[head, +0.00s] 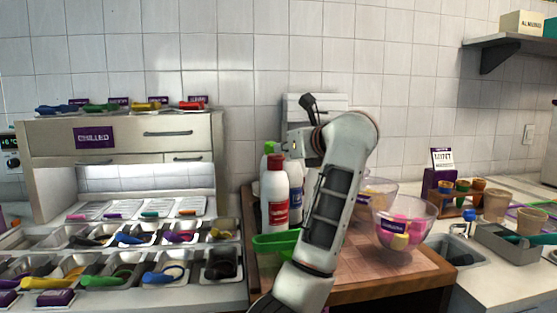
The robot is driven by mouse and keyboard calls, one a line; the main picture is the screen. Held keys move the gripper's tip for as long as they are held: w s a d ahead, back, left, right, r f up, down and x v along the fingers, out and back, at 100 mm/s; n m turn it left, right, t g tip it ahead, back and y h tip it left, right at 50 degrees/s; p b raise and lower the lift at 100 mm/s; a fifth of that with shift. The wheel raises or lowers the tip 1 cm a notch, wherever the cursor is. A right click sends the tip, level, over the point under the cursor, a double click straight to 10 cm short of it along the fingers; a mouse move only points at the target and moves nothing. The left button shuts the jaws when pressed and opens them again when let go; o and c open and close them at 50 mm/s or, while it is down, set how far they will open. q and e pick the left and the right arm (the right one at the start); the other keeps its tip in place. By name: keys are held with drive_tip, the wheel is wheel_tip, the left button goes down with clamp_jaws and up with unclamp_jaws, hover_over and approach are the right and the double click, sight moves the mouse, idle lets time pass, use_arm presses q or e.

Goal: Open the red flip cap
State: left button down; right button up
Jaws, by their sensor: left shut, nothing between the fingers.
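A white bottle with a red cap (276,162) and a red label (276,205) stands upright on the left part of the wooden board. I cannot tell whether the flip lid is raised. My left arm rises from the bottom centre and bends left at the top. Its gripper (292,146) is beside and slightly above the red cap, to its right, and looks apart from it. The gripper is shut and empty; its fingertips are small and hard to make out. My right gripper is not in view.
A green-capped bottle (268,148) and a blue-labelled bottle (296,180) stand close behind the red-capped one. A green tray (273,244) lies in front. A glass bowl of colourful balls (404,222) stands right of my arm. Topping bins (138,238) fill the left.

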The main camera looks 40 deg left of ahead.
sight(274, 154)
use_arm(q)
drive_tip(key=shift+w+a, duration=0.25)
drive_tip(key=shift+a, duration=0.35)
drive_tip(key=shift+w+a, duration=0.25)
drive_tip(key=shift+a, duration=0.35)
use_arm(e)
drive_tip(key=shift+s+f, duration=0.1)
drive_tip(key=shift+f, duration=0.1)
use_arm(q)
drive_tip(key=shift+a, duration=0.1)
drive_tip(key=shift+b+x, duration=0.3)
drive_tip(key=shift+x, duration=0.9)
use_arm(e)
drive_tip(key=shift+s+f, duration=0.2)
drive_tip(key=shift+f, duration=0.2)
use_arm(q)
drive_tip(key=s+d+r+p, duration=0.2)
drive_tip(key=d+r+p, duration=0.2)
drive_tip(key=d+r, duration=0.1)
drive_tip(key=shift+s+d, duration=0.25)
drive_tip(key=shift+d, duration=0.6)
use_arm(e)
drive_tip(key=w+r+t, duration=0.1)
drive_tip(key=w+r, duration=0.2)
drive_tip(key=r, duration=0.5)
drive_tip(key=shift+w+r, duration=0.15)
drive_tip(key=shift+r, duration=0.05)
